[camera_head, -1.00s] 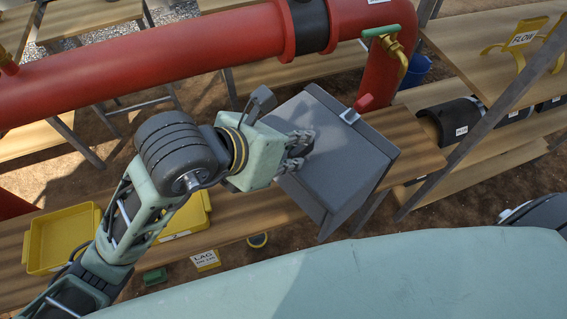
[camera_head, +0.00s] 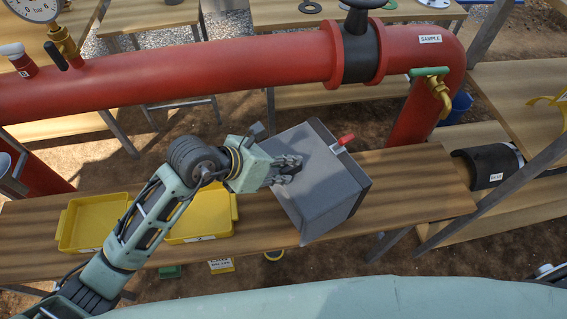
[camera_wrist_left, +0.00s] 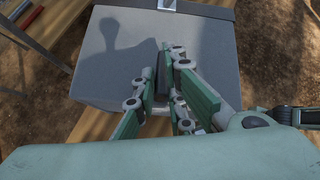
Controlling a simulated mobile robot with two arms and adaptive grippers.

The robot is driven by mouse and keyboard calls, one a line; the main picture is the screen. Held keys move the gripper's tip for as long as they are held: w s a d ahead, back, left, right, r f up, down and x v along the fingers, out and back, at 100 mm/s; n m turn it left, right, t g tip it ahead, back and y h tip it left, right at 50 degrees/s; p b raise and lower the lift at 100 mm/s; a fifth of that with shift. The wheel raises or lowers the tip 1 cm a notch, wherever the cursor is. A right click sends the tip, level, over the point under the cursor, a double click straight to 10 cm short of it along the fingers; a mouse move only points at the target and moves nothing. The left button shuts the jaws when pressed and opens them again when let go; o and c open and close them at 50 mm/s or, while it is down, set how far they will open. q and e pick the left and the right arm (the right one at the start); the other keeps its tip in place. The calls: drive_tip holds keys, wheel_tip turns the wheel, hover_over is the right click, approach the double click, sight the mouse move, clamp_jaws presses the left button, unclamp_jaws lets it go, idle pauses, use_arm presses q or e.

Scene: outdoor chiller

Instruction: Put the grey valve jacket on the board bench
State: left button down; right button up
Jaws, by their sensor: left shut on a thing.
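The grey valve jacket (camera_head: 318,190) is a large boxy grey cover with a red-handled latch on its far right edge. It is tilted over the wooden board bench (camera_head: 415,190) in the head view; I cannot tell if it touches the boards. In the left wrist view the fingers (camera_wrist_left: 158,92) close around a dark upright tab on the grey jacket (camera_wrist_left: 115,60). The jacket's underside is hidden. My right gripper is not in view.
Two yellow trays (camera_head: 92,222) stand on the bench to the left, partly behind my arm. A red pipe (camera_head: 200,75) with a black-collared flange runs behind the bench and bends down at right. A brass valve (camera_head: 438,92) sits on it. Bare boards lie right of the jacket.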

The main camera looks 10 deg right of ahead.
use_arm(q)
drive_tip(key=shift+f, duration=0.15)
drive_tip(key=shift+w, duration=0.1)
drive_tip(key=c, duration=1.9)
unclamp_jaws()
drive_tip(key=shift+f, duration=0.1)
drive_tip(key=shift+c, duration=0.2)
drive_tip(key=shift+o, duration=0.7)
drive_tip(key=shift+a+r, duration=0.3)
drive_tip(key=shift+a, duration=0.05)
drive_tip(key=b+v, duration=0.2)
drive_tip(key=v, duration=0.9)
drive_tip(key=shift+s, duration=0.25)
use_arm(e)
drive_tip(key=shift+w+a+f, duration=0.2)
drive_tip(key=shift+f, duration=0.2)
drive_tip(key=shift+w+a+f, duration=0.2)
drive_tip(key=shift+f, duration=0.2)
use_arm(q)
drive_tip(key=shift+d, duration=0.1)
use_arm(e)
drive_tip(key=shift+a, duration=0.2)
